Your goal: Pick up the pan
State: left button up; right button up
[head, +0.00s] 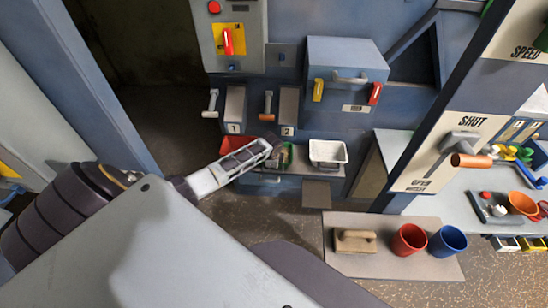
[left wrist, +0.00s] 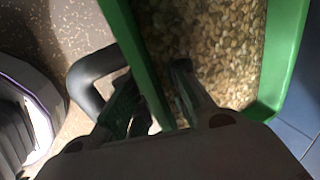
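A green pan (left wrist: 283,65) filled with tan pebble-like grains (left wrist: 208,45) fills much of the left wrist view. In the head view only a small part of it shows on the ledge, mostly hidden behind my left gripper (head: 268,152). In the left wrist view my left gripper (left wrist: 155,92) straddles the pan's near wall, one finger outside and one inside over the grains. A gap shows between the inner finger and the wall, so the fingers look open. My right gripper is not in view.
A white pan (head: 328,152) stands right of the gripper and a red pan (head: 233,143) left of it. A grey drawer handle (left wrist: 85,72) is close beside the outer finger. A lower shelf holds a brush (head: 355,241), a red cup (head: 409,240) and a blue cup (head: 447,243).

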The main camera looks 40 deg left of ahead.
pick_arm(q)
grip_shut()
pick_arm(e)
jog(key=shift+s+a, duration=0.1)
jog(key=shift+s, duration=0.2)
pick_arm(q)
jog(key=shift+w, duration=0.1)
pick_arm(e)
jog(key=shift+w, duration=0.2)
